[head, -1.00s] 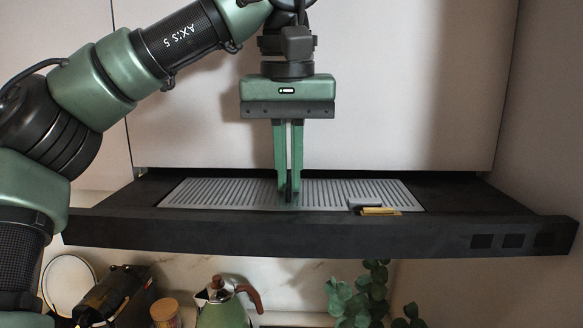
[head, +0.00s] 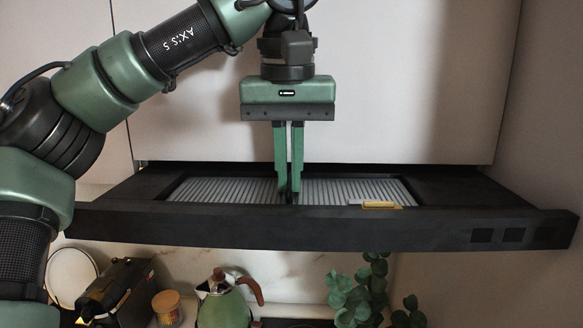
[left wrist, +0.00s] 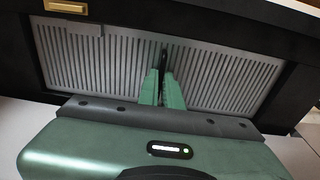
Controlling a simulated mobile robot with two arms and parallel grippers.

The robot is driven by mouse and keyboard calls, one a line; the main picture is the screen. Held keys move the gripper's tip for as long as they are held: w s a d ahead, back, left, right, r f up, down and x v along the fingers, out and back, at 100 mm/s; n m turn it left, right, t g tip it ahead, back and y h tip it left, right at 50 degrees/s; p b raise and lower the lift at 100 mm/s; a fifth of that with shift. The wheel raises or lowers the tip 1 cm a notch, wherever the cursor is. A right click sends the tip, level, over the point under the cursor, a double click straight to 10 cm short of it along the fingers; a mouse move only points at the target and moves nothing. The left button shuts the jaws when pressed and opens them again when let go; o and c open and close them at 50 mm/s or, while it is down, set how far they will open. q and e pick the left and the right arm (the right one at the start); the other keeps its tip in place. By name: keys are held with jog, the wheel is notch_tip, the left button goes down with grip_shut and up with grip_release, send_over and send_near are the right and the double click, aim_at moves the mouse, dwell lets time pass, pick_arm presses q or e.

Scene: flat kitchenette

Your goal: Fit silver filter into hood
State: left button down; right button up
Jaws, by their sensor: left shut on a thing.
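The silver filter (head: 345,190) is a ribbed grey panel lying in the rectangular opening of the black hood (head: 300,228). The hood's dark rim shows around it, and its front edge is partly hidden by the hood's front lip. My left gripper (head: 289,192) points down from above and is shut on the dark upright grip at the filter's middle. The left wrist view shows the same filter (left wrist: 220,80) between the hood's dark edges, with the fingers (left wrist: 163,88) around the grip. Whether the filter is fully seated cannot be told. My right gripper is not in view.
A brass latch (head: 380,205) sits at the opening's front edge, right of the gripper. A pale wall panel (head: 400,80) rises behind the hood. Below are a green kettle (head: 224,305), a jar (head: 167,305), a dark appliance (head: 115,292) and a plant (head: 360,290).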

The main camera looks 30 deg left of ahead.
aim_at(290, 184)
pick_arm(q)
jog(key=c, duration=1.5)
grip_release()
jog(key=shift+s, duration=0.1)
jog(key=shift+r, duration=0.1)
jog(key=r, duration=0.5)
jog(key=s+r, duration=0.1)
jog(key=r, duration=0.1)
jog(key=shift+d+r, duration=0.2)
jog(key=shift+d, duration=0.2)
jog(key=shift+r, duration=0.2)
jog(key=shift+a, duration=0.1)
